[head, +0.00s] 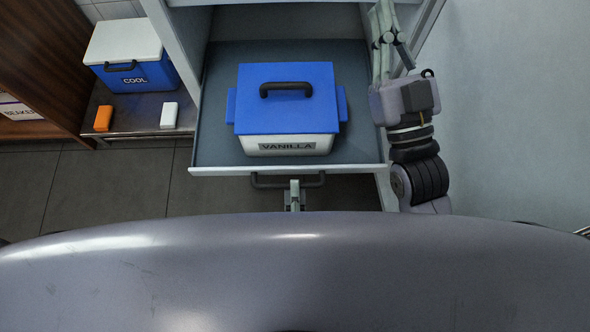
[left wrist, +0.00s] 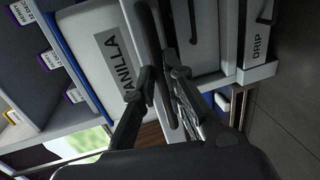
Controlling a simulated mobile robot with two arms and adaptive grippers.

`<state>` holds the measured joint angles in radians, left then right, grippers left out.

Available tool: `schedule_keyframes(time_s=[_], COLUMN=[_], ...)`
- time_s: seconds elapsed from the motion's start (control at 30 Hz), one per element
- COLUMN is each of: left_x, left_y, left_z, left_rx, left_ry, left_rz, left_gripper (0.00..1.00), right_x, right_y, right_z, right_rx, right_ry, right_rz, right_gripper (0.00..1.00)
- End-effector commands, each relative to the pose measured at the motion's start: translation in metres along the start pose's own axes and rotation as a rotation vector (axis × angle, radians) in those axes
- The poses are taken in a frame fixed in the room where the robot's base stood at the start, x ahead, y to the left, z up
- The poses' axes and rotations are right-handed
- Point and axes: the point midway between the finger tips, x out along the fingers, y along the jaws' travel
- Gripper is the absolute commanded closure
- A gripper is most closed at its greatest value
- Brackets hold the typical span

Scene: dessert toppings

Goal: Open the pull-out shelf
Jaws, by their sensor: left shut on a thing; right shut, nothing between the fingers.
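The pull-out shelf (head: 215,140) is drawn out of its cabinet in the head view. A blue-lidded white box (head: 287,100) labelled VANILLA sits on it; the box also shows in the left wrist view (left wrist: 88,50). A dark bar handle (head: 265,183) runs along the shelf's front edge. My left gripper (head: 295,186) is shut on this handle near its middle; the hood of my body hides most of that arm. In the left wrist view its fingers (left wrist: 162,85) close at the shelf front. My right gripper (head: 384,38) is shut and empty, beside the shelf's right side.
A blue box (head: 135,75) labelled COOL stands on a low metal stand (head: 125,115) at the left, with an orange block (head: 103,118) and a white block (head: 169,115). The floor (head: 100,180) left of the shelf is clear. A drawer labelled DRIP (left wrist: 258,40) shows in the left wrist view.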

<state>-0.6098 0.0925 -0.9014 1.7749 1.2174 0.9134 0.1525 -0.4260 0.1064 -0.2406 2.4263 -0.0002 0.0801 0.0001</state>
Motion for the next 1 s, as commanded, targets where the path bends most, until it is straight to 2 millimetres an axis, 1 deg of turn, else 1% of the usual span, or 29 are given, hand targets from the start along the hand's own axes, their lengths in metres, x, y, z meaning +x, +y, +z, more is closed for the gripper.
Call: schedule_keyframes(time_s=[0.1, 0.13, 0.4, 0.77, 0.87, 1.0], left_x=[0.000, 0.000, 0.000, -0.002, -0.011, -0.033], left_y=[-0.001, -0.001, 0.000, 0.000, -0.001, -0.001], left_z=[-0.001, -0.001, 0.000, 0.000, -0.001, 0.000], left_rx=[0.000, 0.000, 0.000, 0.000, 0.001, 0.001], left_ry=[0.002, 0.002, 0.001, 0.001, 0.001, -0.001], left_rz=[-0.001, -0.001, -0.001, -0.001, -0.002, -0.005], left_gripper=[1.00, 0.88, 0.70, 0.69, 0.69, 0.69], right_x=[0.000, 0.000, 0.000, 0.000, 0.000, 0.000], right_y=[0.000, 0.000, 0.000, 0.000, 0.000, 0.000], right_z=[0.000, 0.000, 0.000, -0.001, -0.001, -0.001], right_rx=[0.000, 0.000, 0.000, -0.001, -0.001, 0.000], right_ry=[0.000, 0.000, 0.001, 0.003, 0.003, 0.002], right_rz=[0.000, 0.000, 0.000, 0.000, 0.000, 0.000], right_gripper=[1.00, 1.00, 1.00, 1.00, 1.00, 1.00])
